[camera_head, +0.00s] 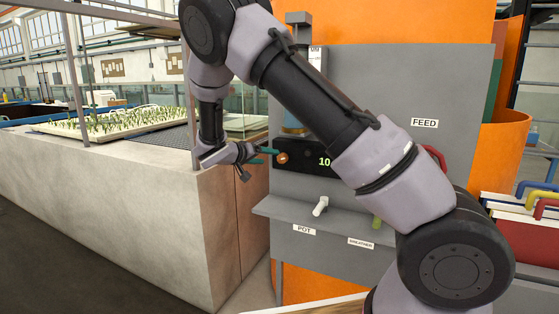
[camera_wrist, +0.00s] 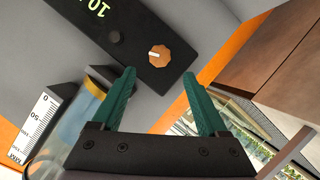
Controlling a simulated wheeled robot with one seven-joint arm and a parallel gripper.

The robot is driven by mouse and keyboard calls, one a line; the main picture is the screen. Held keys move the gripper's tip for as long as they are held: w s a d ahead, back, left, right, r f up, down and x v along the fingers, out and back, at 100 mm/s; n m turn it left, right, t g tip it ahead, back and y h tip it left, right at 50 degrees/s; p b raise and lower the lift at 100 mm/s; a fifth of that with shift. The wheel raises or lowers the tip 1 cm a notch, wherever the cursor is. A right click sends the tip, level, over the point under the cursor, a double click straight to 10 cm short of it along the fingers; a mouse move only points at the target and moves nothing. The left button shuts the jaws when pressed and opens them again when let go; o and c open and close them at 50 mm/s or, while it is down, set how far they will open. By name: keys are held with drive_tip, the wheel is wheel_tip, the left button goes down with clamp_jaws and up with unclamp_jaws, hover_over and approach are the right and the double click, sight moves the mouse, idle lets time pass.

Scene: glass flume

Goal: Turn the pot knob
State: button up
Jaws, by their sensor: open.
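An orange round knob (camera_wrist: 159,55) with a pale pointer mark sits on a black panel (camera_wrist: 125,40) with a lit "10" readout. In the head view the knob (camera_head: 282,158) is at the left end of the black panel (camera_head: 308,157), left of the readout. My gripper (camera_wrist: 157,72) is open and empty, with two green fingers pointing toward the panel. In the head view my gripper (camera_head: 267,151) is close to the panel's left end. No contact with the knob shows.
A clear cylinder (camera_wrist: 80,120) with a scale (camera_wrist: 38,135) stands beside my left finger. A concrete flume wall (camera_head: 170,220) stands to the left.

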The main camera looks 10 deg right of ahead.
sight(280, 159)
drive_tip(key=x, duration=0.9)
drive_tip(key=shift+d, duration=0.1)
clamp_jaws()
